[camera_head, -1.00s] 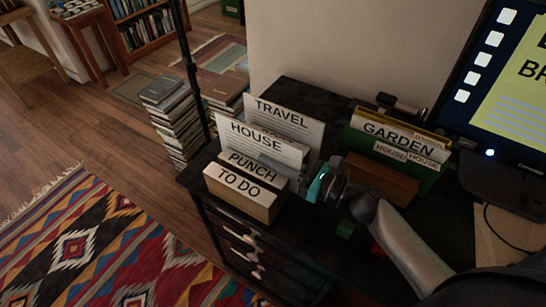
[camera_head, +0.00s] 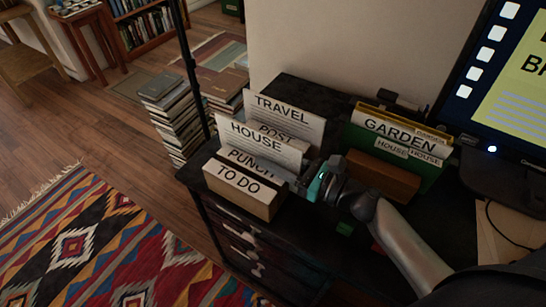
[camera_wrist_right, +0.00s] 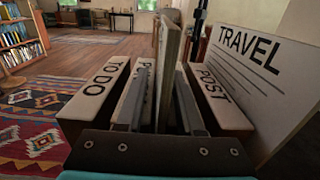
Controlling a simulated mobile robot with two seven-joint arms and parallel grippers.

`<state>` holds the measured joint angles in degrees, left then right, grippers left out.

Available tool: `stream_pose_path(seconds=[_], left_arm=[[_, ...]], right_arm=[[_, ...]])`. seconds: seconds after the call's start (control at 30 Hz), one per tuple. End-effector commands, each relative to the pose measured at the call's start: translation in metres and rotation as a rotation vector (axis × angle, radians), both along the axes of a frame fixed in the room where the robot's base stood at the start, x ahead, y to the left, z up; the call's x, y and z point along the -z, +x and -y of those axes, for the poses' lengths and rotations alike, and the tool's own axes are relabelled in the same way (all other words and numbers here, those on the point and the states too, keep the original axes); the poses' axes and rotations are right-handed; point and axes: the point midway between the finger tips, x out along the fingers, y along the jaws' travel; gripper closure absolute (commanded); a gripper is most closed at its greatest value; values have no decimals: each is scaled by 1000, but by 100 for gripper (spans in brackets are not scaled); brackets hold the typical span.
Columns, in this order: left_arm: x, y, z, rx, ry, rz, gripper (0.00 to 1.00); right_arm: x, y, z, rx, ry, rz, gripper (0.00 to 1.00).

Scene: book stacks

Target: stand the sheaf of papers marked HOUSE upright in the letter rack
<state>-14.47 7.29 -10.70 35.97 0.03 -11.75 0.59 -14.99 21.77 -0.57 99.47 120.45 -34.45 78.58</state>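The HOUSE sheaf (camera_head: 257,138) is a white, lettered sheaf standing upright in the letter rack (camera_head: 238,200). In the right wrist view, the sheaf (camera_wrist_right: 168,60) stands edge-on between the PUNCH and POST parts of the rack. The TRAVEL sheaf (camera_head: 285,112) stands behind it. My right gripper (camera_head: 280,172) reaches into the rack from the right. Its two grey fingers lie on either side of the HOUSE sheaf, with narrow gaps showing, so it looks open. The sheaf's lower edge is hidden inside the rack. My left gripper is not in view.
A green holder (camera_head: 428,180) with GARDEN and HOUSE labels stands right of the rack, with a brown block (camera_head: 385,178) in front. A monitor (camera_head: 505,75) is at the right. The dark desk's left edge runs close to the rack. Stacked books (camera_head: 172,118) stand on the floor.

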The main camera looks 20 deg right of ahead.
Motion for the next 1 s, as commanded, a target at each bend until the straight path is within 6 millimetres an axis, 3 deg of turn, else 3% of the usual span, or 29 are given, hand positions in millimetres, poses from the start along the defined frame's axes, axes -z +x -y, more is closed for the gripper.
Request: stream_pose_path(seconds=[0.43, 1.0], left_arm=[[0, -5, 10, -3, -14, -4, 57], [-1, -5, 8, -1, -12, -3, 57]], right_arm=[[1, -8, 7, 1, 0, -3, 58], [0, -87, 68, 1, 0, -2, 58]])
